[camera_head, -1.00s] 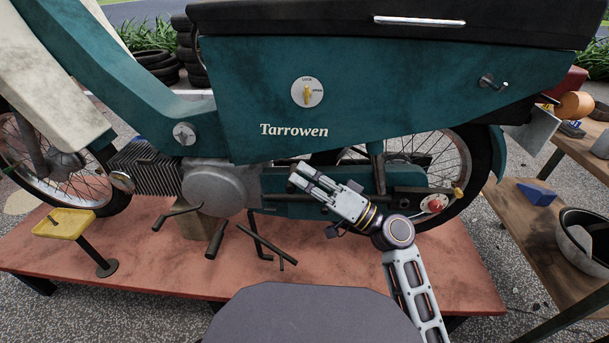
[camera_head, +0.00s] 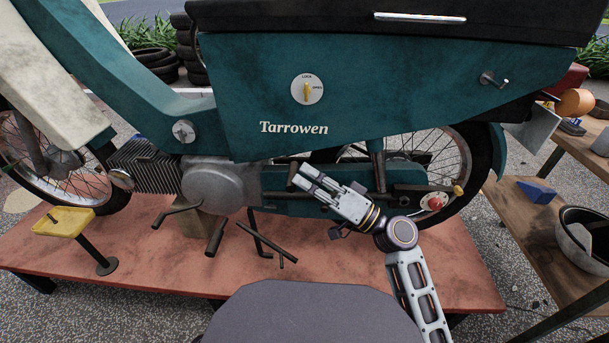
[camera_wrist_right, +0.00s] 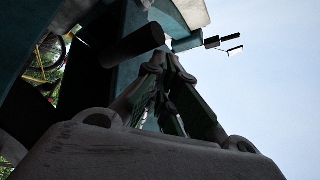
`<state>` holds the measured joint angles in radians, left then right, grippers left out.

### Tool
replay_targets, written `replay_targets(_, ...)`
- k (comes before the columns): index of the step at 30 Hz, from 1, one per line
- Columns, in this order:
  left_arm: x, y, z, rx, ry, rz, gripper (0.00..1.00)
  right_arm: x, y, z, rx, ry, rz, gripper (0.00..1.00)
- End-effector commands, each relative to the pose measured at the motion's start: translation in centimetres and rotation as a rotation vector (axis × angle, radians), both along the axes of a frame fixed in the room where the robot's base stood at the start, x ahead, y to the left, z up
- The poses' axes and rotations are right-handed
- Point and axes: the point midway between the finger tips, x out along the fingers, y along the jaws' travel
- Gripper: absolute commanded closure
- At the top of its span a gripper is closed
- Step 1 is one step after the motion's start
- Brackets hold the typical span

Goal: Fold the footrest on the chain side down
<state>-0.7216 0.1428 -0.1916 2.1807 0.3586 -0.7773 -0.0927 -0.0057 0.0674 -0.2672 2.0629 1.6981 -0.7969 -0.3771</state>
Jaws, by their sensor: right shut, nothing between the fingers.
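The teal moped stands with its chain-side flank and long teal chain case (camera_head: 325,204) towards me. A short dark peg, seemingly the footrest (camera_head: 292,178), stands up in front of the case's left part. In the right wrist view a thick dark cylinder (camera_wrist_right: 132,46), probably the same peg, lies just beyond and left of the fingertips. My right gripper (camera_head: 303,174) is shut and empty, just right of the peg; I cannot tell whether they touch. Its fingers also show in the wrist view (camera_wrist_right: 162,68). My left gripper is not in view.
A dark pedal arm (camera_head: 215,238) and stand rods (camera_head: 268,243) stick out below the engine (camera_head: 212,186). A yellow tray on a post (camera_head: 62,222) stands left on the reddish platform (camera_head: 150,270). A wooden bench (camera_head: 520,212) with a blue block is at right.

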Motion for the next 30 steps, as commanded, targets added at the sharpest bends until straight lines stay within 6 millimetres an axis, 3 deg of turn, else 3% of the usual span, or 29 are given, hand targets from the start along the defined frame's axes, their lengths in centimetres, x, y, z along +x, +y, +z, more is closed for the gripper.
replay_targets(21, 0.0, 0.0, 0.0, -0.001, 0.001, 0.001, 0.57, -3.3, -7.8, -3.2, 0.0, 0.002, 0.0, 1.0)
replay_targets(30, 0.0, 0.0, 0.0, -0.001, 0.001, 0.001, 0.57, -4.0, -9.5, -3.9, 0.0, 0.001, 0.0, 1.0)
